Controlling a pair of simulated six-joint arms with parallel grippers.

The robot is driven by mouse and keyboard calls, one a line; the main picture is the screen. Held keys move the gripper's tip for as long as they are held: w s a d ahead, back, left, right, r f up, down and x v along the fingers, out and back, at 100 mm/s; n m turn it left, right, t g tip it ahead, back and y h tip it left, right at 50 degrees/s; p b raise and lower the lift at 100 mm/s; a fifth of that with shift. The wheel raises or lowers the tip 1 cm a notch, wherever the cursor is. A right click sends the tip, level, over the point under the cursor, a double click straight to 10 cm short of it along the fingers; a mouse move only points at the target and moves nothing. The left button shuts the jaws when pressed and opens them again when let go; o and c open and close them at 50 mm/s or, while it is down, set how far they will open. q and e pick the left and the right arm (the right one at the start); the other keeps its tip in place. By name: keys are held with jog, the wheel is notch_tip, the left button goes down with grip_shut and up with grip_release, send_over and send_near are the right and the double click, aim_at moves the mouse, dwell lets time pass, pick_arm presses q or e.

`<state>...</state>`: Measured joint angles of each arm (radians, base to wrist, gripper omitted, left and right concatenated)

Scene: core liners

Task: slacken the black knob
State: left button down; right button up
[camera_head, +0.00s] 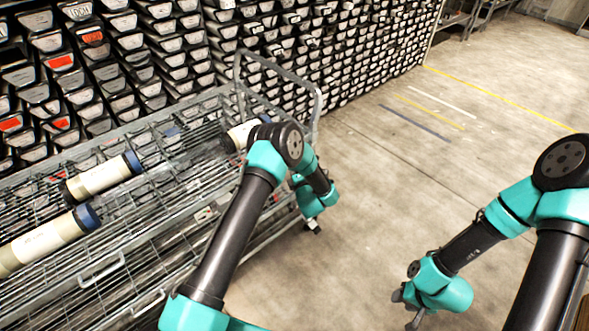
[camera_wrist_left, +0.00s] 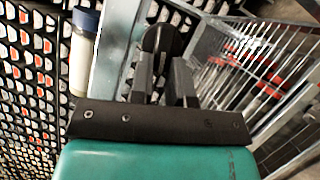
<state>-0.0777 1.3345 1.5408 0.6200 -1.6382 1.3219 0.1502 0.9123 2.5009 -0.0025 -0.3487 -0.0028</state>
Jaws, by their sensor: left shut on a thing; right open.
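The black knob (camera_wrist_left: 163,37) shows in the left wrist view as a round dark disc at the top middle, beside a grey metal rail. My left gripper (camera_wrist_left: 163,68) has its two dark fingers shut on the knob; the exact contact between the fingertips is dark and hard to see.
A wire-mesh cart (camera_head: 140,239) fills the left of the head view. Core liners lie on it: one at front left (camera_head: 42,242), one behind (camera_head: 100,179), one near the handle (camera_head: 239,135). Racked trays (camera_head: 170,45) line the back. The floor (camera_head: 385,190) at right is clear.

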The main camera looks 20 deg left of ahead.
pick_arm(q)
jog(key=c, duration=1.1)
grip_release()
jog(key=shift+s, duration=0.1)
jog(key=v, duration=1.7)
jog(key=shift+s, duration=0.15)
